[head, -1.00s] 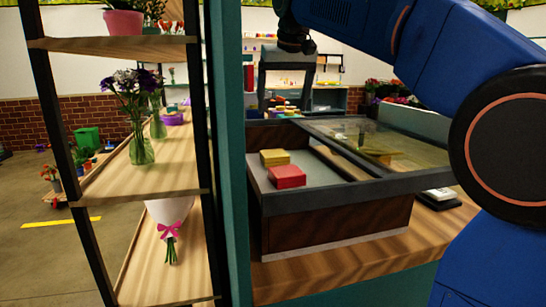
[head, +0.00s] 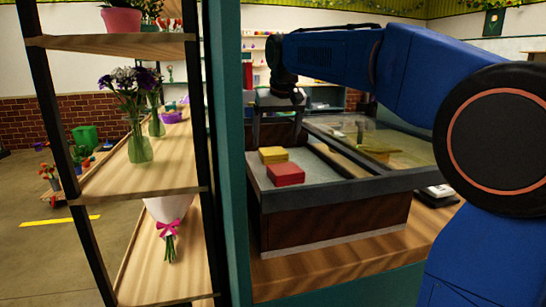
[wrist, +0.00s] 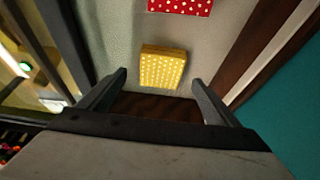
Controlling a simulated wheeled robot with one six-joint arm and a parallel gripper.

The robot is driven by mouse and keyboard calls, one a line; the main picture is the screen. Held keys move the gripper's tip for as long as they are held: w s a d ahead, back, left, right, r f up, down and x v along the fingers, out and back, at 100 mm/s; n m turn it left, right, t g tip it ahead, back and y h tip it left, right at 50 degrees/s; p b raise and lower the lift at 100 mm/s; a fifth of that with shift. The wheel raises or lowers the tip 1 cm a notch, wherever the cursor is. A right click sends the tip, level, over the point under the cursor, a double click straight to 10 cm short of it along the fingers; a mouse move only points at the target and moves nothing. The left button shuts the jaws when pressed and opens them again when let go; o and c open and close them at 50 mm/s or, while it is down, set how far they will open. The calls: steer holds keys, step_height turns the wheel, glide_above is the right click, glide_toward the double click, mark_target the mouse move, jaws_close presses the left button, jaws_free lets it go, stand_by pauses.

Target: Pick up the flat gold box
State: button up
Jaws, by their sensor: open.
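The flat gold box (head: 273,155) lies in the open part of a dark-framed wooden case, just behind a red box (head: 286,174). In the wrist view the gold box (wrist: 162,67) is yellow with pale dots, seen from above, and lies ahead of and between the finger lines. The red box (wrist: 180,5) with white dots shows at the top edge there. My gripper (head: 276,130) points down over the back of the case, close behind and above the gold box. Its fingers are apart and empty in the wrist view (wrist: 160,80). The exact height gap is unclear.
The case's dark rim (head: 330,190) surrounds the boxes, and a glass panel (head: 385,150) covers its right part. A teal post (head: 233,180) and a wooden shelf with flower vases (head: 140,150) stand left. A small white item (head: 440,191) lies right of the case.

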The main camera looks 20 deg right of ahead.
mark_target(273, 151)
steer(key=shift+x, duration=2.35)
steer(key=shift+a+r, duration=0.1)
steer(key=c, duration=1.2)
steer(key=shift+c, duration=0.2)
